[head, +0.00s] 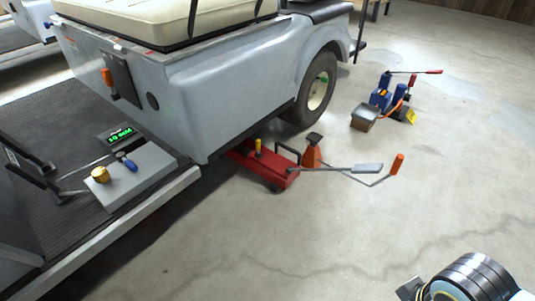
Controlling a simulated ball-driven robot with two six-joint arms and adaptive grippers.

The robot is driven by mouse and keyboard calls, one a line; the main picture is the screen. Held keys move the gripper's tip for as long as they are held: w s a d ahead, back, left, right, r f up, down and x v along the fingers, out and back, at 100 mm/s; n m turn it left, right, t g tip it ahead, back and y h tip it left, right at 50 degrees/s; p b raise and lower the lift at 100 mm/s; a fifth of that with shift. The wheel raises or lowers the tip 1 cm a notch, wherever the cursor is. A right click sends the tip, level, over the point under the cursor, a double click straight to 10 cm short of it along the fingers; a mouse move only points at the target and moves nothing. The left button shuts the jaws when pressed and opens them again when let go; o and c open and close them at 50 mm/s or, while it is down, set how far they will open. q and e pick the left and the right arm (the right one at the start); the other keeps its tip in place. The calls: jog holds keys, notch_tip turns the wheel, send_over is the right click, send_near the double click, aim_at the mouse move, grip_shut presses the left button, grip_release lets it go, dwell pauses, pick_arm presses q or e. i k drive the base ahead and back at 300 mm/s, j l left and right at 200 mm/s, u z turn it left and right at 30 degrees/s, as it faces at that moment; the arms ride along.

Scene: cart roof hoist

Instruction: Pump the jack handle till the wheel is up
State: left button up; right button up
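The red floor jack (272,174) sits on the concrete, partly hidden under the side of the pale grey cart (225,85). A thin bar runs right from the jack to a flat grey piece (367,168), which I take as the jack handle. A bent rod with an orange grip (397,165) lies beside it; whether they join is unclear. The cart's wheel (318,90) is at the corner behind the jack; I cannot tell whether it touches the floor. No fingers of my left or right gripper show. Only a banded part of my arm is at lower right.
An orange stand (312,152) stands just behind the jack. A blue device with a red lever (384,98) is farther right on the floor. A grey box with knobs (130,175) sits on the cart's black mat (60,110).

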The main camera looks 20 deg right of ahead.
aim_at(374, 168)
jog(key=z, duration=1.25)
